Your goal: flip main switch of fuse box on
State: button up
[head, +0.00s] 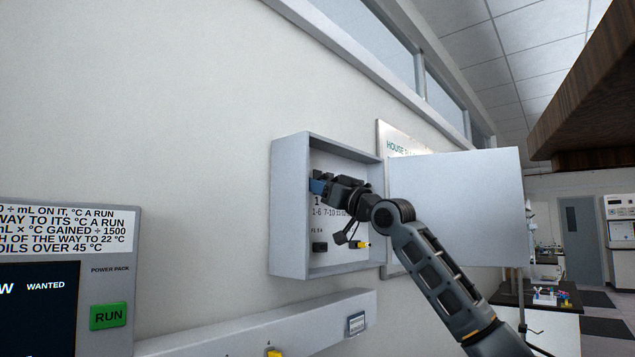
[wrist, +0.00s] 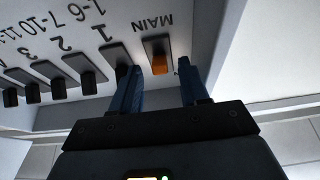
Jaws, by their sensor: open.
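The fuse box (head: 290,225) is an open grey box on the wall, its door (head: 470,205) swung out to the right. The main switch (wrist: 158,64) has an orange lever on a dark plate, next to the upside-down word MAIN in the wrist view. My gripper (head: 318,187) reaches into the box. Its two blue fingers (wrist: 159,72) are open, one on each side of the orange lever in the wrist view. I cannot tell whether either finger touches it. In the head view the gripper hides the main switch.
A row of black switches (wrist: 88,84) with numbers runs left of the main switch in the wrist view.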

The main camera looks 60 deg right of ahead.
jog(key=shift+w+r, duration=0.1)
jog(key=shift+w, duration=0.2)
grip_shut()
